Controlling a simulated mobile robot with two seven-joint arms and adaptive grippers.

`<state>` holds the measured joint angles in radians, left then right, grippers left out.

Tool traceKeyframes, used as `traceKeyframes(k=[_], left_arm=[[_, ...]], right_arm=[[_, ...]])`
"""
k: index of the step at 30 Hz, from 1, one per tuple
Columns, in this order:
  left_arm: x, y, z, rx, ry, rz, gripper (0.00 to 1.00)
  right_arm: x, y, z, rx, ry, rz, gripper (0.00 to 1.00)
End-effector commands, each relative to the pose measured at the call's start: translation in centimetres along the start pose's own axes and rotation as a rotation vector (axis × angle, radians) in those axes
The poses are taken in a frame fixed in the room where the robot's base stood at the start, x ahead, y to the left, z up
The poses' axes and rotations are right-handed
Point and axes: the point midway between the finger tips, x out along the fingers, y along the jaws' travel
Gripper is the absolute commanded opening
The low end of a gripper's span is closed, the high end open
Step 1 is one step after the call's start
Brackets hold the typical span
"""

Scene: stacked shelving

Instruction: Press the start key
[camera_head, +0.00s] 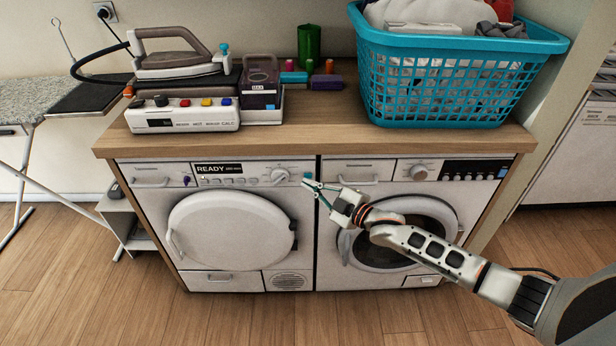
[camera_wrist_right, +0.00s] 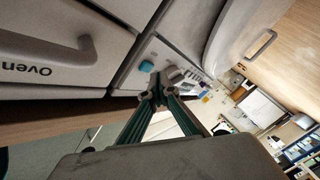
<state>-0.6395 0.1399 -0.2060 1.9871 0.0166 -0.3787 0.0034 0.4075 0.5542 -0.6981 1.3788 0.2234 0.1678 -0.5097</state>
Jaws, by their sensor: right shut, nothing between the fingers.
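The left machine (camera_head: 234,230) has a display reading READY, a row of small buttons (camera_head: 222,181) and a dial (camera_head: 280,176) on its front panel. A teal key (camera_head: 308,176) sits at the right end of that panel; I cannot read a label on it. My right gripper (camera_head: 309,185) is shut and empty, its fingertips just below the teal key. In the wrist view the shut fingertips (camera_wrist_right: 157,92) are close beside the teal key (camera_wrist_right: 146,67). I cannot tell whether they touch it. My left gripper is not in view.
The right machine (camera_head: 398,252), with a round glass door, stands behind my right arm. On the wooden top (camera_head: 290,135) are a teal laundry basket (camera_head: 440,75), an iron (camera_head: 175,62) on its station and small bottles. Floor in front is clear.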

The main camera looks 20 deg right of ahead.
Motion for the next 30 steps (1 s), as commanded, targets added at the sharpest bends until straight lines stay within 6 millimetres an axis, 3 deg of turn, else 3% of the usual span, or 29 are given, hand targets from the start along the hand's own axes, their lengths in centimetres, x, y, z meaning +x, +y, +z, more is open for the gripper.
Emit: traceKeyframes(k=[30], left_arm=[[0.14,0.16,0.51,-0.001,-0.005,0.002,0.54]], right_arm=[[0.70,0.51,0.54,0.000,0.000,0.000,0.00]])
